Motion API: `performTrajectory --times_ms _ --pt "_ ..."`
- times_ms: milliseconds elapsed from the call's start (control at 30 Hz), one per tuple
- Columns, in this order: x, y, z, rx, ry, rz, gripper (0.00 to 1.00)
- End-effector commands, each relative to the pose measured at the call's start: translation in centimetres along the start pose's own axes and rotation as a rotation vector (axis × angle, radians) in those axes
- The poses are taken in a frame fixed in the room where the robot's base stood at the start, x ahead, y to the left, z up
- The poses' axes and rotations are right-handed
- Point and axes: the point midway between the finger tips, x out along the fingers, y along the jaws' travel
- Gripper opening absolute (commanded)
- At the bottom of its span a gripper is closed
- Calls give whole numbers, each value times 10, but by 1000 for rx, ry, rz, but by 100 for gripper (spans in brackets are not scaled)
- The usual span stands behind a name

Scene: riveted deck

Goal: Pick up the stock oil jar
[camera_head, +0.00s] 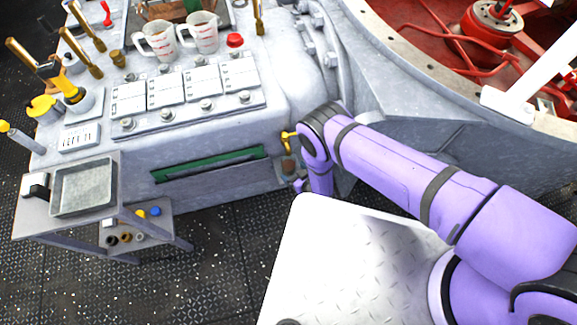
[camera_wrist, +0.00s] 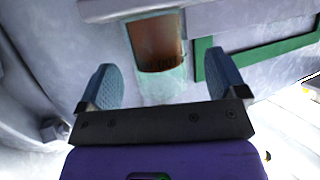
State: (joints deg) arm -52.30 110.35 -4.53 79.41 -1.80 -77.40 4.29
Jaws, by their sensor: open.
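A clear glass jar with brown contents and partly readable lettering (camera_wrist: 157,45), which I take for the stock oil jar, shows in the wrist view ahead of my gripper (camera_wrist: 162,66). The jar lies in line with the gap between the two blue finger pads; how deep it sits between them I cannot tell. The fingers are apart, with nothing clamped. The jar's top is cut off by a grey ledge. In the head view a small brownish jar (camera_head: 288,168) shows low by the machine's side, and my gripper (camera_head: 299,185) is close to it, mostly hidden by my arm.
A grey machine (camera_head: 215,125) with a green-framed slot (camera_head: 210,163) stands beside the jar. A yellow valve (camera_head: 288,135) is above it. Two measuring cups (camera_head: 158,40) (camera_head: 200,32) stand on top. A small side table (camera_head: 65,222) is left. A red-lined round pit (camera_head: 430,40) lies right.

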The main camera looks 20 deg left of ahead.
Motion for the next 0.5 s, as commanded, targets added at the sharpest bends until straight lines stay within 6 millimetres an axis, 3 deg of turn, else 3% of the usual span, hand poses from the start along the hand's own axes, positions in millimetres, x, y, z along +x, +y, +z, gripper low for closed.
performTrajectory --times_ms 200,500 --pt "29 3 0 0 1 0 91" --pt "38 3 -1 0 0 0 91"
